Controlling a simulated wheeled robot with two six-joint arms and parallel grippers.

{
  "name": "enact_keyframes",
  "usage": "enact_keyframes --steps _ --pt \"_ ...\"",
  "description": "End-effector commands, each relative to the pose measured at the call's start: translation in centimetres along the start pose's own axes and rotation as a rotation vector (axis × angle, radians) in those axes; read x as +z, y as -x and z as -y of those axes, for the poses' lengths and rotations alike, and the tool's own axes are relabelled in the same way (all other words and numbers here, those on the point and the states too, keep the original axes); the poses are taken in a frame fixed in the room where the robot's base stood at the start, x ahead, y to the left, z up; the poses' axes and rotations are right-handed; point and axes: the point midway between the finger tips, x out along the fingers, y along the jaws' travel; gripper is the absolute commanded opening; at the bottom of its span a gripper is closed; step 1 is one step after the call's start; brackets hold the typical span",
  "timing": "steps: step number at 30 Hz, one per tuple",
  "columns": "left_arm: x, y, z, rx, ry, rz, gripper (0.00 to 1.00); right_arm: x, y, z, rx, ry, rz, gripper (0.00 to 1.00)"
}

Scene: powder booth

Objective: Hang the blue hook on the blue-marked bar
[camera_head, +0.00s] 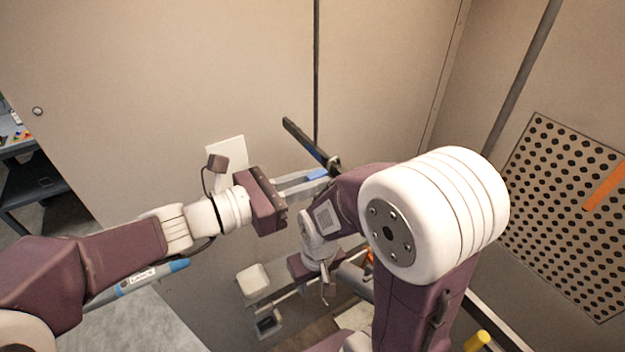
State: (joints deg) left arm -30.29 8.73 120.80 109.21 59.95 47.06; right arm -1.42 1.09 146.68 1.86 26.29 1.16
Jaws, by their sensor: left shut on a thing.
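My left gripper (322,178) reaches in from the left, its pale fingers shut on the blue hook (316,174). Only a small blue part of the hook shows at the fingertips. A dark bar (300,136) slants down to the right, its lower end close to the hook. A bit of blue shows near that lower end. I cannot tell whether the hook touches the bar. My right gripper (325,288) is lower, below the left one, partly hidden by my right arm. Its jaw state is unclear.
A thin dark vertical rod (317,70) stands above the bar against the beige booth wall (180,70). A perforated panel (560,200) with an orange strip (604,187) is at right. A yellow piece (477,341) is at lower right. A workbench (35,185) stands at far left.

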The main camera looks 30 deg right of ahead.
Motion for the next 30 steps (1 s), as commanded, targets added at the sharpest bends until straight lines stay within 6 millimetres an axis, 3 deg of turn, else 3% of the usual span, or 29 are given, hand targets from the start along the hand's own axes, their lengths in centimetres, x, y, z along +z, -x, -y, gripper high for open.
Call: enact_keyframes --steps 1,2,4,14,24,30 --pt "0.0 0.0 0.0 0.0 0.0 0.0 0.0 0.0 0.0 0.0 0.0 0.0 0.0 0.4" --pt "0.0 0.0 0.0 0.0 0.0 0.0 0.23 0.0 0.0 0.0 0.0 0.0 0.0 0.4" --pt "0.0 0.0 0.0 0.0 0.0 0.0 0.4 0.0 0.0 0.0 0.0 0.0 0.0 0.4" --pt "-0.1 0.2 0.0 0.001 -0.001 0.001 0.4 0.0 -0.2 0.0 0.0 0.0 0.0 0.4" --pt "-0.4 7.0 -0.1 0.006 -0.003 0.001 0.4 0.3 -3.3 -0.1 0.0 0.0 0.0 0.4" --pt "-0.1 9.0 0.0 0.002 0.0 0.0 0.4 0.4 -3.8 -0.1 0.0 0.0 0.0 0.4"
